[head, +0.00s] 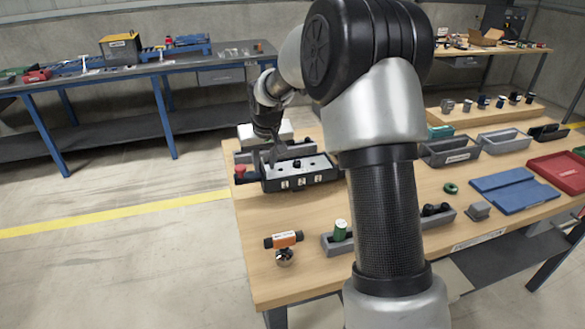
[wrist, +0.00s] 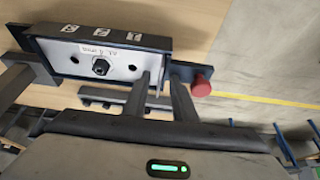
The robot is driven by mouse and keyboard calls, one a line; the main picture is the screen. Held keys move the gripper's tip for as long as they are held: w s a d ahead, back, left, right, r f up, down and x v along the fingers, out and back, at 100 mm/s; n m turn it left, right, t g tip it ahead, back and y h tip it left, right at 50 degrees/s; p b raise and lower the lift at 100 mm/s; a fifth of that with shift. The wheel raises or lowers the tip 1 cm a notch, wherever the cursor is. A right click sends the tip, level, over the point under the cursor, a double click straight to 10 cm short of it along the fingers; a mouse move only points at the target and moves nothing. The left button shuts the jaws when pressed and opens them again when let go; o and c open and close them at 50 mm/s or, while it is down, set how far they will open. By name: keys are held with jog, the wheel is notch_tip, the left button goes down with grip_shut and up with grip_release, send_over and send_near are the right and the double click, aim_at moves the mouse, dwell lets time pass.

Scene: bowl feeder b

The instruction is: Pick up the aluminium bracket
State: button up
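A light grey metal plate (head: 296,167) with dark holes lies on a black fixture (head: 320,178) at the far left of the wooden table; I cannot tell for certain whether it is the aluminium bracket. In the wrist view the plate (wrist: 78,61) has a dark bolt or knob at its middle, and the fixture (wrist: 105,37) carries number labels. My gripper (head: 272,155) points down over the fixture's left part.
A red button (head: 240,171) stands at the fixture's left end, close to a finger in the wrist view (wrist: 201,86). A grey tray (head: 290,150) lies behind. An orange-labelled valve (head: 284,240) and a green cylinder (head: 340,230) stand nearer. Bare wood lies between.

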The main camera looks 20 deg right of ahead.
grip_shut()
jog(key=shift+r, duration=0.1)
jog(key=shift+r, duration=0.1)
